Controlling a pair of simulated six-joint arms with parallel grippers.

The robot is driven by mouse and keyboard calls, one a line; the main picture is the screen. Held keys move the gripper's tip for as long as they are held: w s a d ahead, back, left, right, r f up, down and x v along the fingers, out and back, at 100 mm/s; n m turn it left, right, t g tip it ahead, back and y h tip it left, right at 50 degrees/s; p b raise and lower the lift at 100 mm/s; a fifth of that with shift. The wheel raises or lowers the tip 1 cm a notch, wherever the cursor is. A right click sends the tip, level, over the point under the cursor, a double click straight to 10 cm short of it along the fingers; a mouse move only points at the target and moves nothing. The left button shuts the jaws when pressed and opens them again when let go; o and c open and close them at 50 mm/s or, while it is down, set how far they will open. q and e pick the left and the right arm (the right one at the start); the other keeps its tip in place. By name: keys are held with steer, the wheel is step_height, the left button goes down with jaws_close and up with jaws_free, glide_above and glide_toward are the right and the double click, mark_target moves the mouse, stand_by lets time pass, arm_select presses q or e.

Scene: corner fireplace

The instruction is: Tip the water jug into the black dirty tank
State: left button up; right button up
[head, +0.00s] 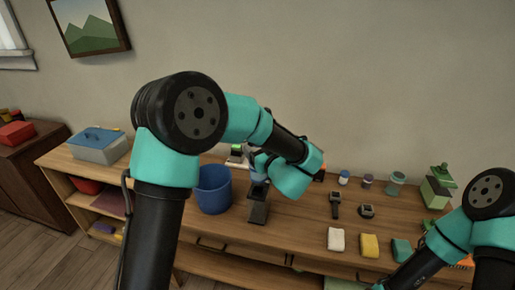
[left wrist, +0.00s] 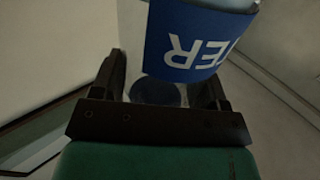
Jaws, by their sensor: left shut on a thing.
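The water jug shows in the left wrist view as a blue label (left wrist: 185,45) with white letters, "TER" readable and turned upside down. My left gripper (left wrist: 162,85) is shut on the jug, between its two black fingers. In the head view, part of the jug (head: 258,177) shows pale blue below my left gripper (head: 262,164), mostly hidden by my arm. A black container (head: 258,212), which looks like the dirty tank, stands on the wooden table just below the jug. I cannot tell whether they touch or whether water flows. My right gripper is out of view.
A blue bucket (head: 213,190) stands left of the black container. White (head: 336,240), yellow (head: 369,246) and teal (head: 401,250) blocks lie at the front right. Small jars (head: 395,184) and a green bottle-like object (head: 437,190) stand behind.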

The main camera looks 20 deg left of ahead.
arm_select(q)
steer(key=f+n, duration=0.1)
steer(key=n, duration=0.1)
steer(key=f+n, duration=0.2)
steer(key=w+d+f+n, duration=0.1)
steer(key=f+n, duration=0.1)
step_height(320, 180, down, 3)
steer(key=n, duration=0.3)
steer(key=shift+w+d+f+n, duration=0.15)
steer(key=shift+n, duration=0.25)
steer(key=shift+f, duration=0.15)
steer(key=shift+f+n, duration=0.1)
steer(key=shift+n, duration=0.2)
steer(key=shift+f+n, duration=0.1)
steer(key=shift+n, duration=0.2)
steer(key=shift+w+f, duration=0.1)
steer(key=shift+d+f+n, duration=0.1)
steer(key=shift+f+n, duration=0.05)
steer(key=shift+n, duration=0.25)
steer(key=shift+f, duration=0.1)
stand_by(0.4)
